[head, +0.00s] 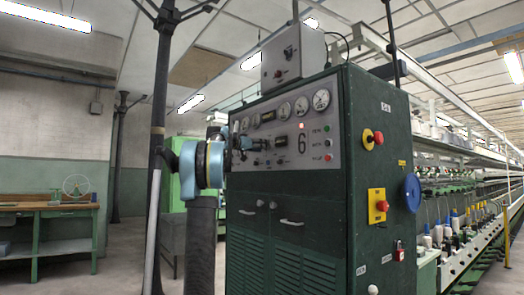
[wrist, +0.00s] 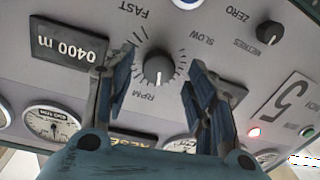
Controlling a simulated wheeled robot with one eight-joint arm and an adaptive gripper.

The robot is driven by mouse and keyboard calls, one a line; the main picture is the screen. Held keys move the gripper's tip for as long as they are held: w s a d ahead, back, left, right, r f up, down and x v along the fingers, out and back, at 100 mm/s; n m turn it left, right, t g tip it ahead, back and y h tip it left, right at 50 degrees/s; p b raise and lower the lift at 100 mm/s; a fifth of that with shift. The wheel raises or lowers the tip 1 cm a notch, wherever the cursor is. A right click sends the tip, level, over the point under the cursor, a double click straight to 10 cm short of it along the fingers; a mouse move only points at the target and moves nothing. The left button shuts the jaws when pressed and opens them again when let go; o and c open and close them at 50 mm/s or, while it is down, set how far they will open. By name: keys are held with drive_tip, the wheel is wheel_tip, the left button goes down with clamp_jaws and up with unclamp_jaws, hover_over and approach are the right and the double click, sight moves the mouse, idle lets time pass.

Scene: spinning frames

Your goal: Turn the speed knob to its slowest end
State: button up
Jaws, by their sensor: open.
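The speed knob (wrist: 158,68) is a round dark knob on the grey panel, with a ring of tick marks. The wrist view shows the panel upside down, with RPM, FAST and SLOW printed around the knob. A pale mark shows on the knob's lower part in the picture, toward the RPM label. My gripper (wrist: 160,64) is open, one blue-and-dark finger on each side of the knob, with visible gaps. I cannot tell how far the fingertips are from the panel. In the head view my gripper (head: 240,143) is at the panel's left part and hides the knob.
A smaller METRES knob (wrist: 269,33) and a 0400 m display (wrist: 68,40) flank the speed knob. Gauges (head: 321,99) line the panel's top. The green cabinet (head: 375,230) carries red stop buttons (head: 381,206) on its side. A workbench (head: 50,209) stands far left.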

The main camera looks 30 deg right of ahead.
drive_tip(key=shift+w+d, duration=0.15)
drive_tip(key=shift+d, duration=0.85)
drive_tip(key=c, duration=1.1)
drive_tip(key=shift+n, duration=0.3)
drive_tip(key=n, duration=0.7)
drive_tip(key=n+g, duration=0.1)
drive_tip(key=n, duration=1.3)
drive_tip(key=shift+w+n+g+y, duration=0.25)
drive_tip(key=shift+n+g+y, duration=0.05)
drive_tip(key=shift+g, duration=0.1)
